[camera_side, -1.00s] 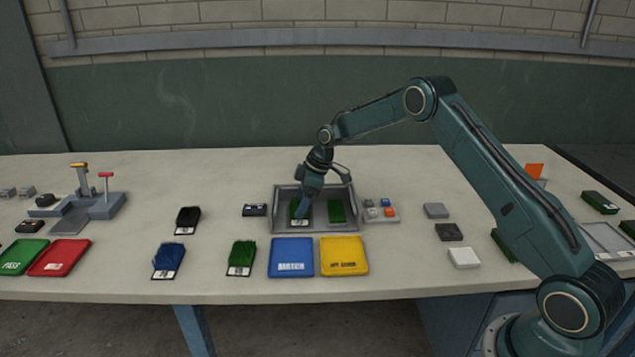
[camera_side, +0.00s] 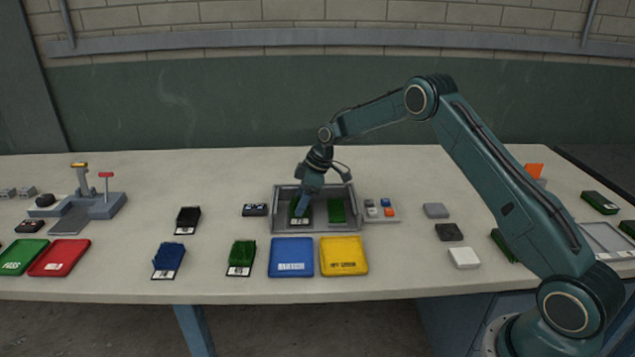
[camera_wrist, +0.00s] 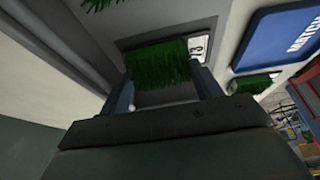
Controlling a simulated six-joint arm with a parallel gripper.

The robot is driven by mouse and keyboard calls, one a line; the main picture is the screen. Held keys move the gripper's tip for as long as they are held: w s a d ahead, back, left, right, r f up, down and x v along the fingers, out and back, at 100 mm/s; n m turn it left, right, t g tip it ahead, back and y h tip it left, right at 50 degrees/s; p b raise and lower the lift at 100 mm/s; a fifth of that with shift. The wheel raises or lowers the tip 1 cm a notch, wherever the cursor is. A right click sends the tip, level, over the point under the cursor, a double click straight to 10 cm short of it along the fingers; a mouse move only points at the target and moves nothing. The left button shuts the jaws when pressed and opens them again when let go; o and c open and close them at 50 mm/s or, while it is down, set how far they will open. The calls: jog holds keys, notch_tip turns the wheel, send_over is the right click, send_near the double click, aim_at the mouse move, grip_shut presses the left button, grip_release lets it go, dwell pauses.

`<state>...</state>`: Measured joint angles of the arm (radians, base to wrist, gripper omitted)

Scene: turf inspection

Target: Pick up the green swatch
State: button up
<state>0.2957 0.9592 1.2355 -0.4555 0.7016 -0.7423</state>
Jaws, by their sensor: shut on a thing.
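A green swatch (camera_side: 296,210) with a white label lies in the left half of a grey tray (camera_side: 318,229). My gripper (camera_side: 304,208) reaches down into the tray and is shut on this swatch, partly hiding it in the side view. In the wrist view the swatch (camera_wrist: 158,64) sits between the two fingers of my gripper (camera_wrist: 165,92), its label at its right. A second green swatch (camera_side: 337,211) lies in the tray's right half. Another green swatch (camera_side: 241,256) with a label lies on the table in front.
A blue pad (camera_side: 291,265) and a yellow pad (camera_side: 344,262) lie before the tray. A small button box (camera_side: 381,213) stands close at its right. Blue (camera_side: 168,259) and black (camera_side: 187,219) swatches lie to the left. The tray walls surround my fingers.

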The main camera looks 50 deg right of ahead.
notch_tip(320, 180, up, 20)
jog(key=shift+f, duration=0.25)
dwell(0.3)
jog(key=shift+a, duration=0.15)
dwell(0.6)
jog(key=s+a, duration=1)
jog(key=a, duration=0.2)
jog(key=shift+s+a, duration=0.15)
jog(key=shift+a, duration=0.1)
jog(key=shift+f, duration=0.1)
notch_tip(320, 180, down, 20)
jog(key=shift+r, duration=0.15)
dwell(1.0)
